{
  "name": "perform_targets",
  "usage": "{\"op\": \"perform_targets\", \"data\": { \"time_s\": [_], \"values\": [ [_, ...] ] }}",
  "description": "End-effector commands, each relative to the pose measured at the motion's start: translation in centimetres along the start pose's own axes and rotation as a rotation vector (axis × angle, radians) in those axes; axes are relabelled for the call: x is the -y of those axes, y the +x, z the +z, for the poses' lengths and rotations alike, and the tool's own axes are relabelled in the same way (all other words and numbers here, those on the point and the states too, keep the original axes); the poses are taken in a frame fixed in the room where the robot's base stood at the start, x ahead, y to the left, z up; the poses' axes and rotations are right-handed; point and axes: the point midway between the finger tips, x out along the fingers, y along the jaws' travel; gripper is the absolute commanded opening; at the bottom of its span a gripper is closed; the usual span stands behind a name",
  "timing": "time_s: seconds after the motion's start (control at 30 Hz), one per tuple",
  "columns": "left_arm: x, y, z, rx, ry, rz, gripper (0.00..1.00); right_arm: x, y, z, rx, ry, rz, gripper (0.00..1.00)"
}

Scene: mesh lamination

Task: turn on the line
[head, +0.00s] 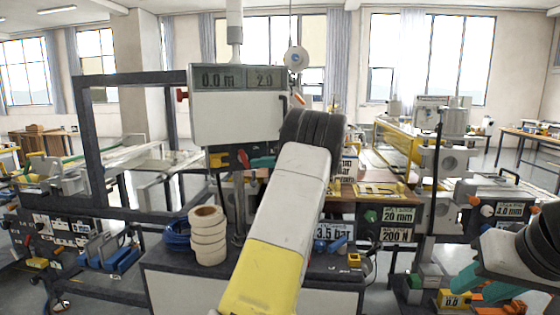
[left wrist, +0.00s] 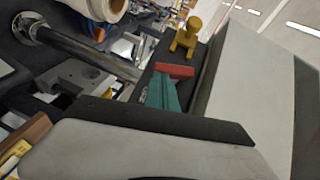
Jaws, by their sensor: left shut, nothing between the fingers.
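The line's grey control box (head: 238,118) stands left of centre in the head view, its displays (head: 238,78) reading 0.0 m and 2.0. Under it is a dark strip (head: 209,150) with small coloured parts. My left arm crosses the middle of the head view. My left gripper (head: 262,162), with teal showing, is by this strip, shut and empty; its far side is hidden by the arm. In the left wrist view the teal part (left wrist: 165,95) is close to a red piece and a yellow knob (left wrist: 185,40); contact cannot be told. My right gripper (head: 500,262) is at the lower right, its jaws unclear.
A stack of cream rolls (head: 207,236) and a blue roll (head: 176,235) stand on the front bench. A dark frame (head: 88,140) rises at the left. Machine units with labels such as 20 mm (head: 398,215) and 200 N fill the right. Open floor shows far back.

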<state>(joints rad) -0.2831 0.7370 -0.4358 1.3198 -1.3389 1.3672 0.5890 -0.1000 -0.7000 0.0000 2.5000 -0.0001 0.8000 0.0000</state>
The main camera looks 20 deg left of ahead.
Motion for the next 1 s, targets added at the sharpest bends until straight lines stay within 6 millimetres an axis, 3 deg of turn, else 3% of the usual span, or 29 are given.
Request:
{"op": "perform_targets", "data": {
  "time_s": [0.43, 1.0],
  "values": [
    [-0.95, 0.46, 0.45, 0.0, 0.175, -0.175, 0.0, 0.0, 0.0, 0.0, 0.0, 0.0, 0.0, 0.36],
    [-1.02, 0.54, 0.52, -0.001, 0.203, -0.204, 0.0, 0.0, 0.0, 0.0, 0.0, 0.0, 0.0, 0.36]
  ]
}}
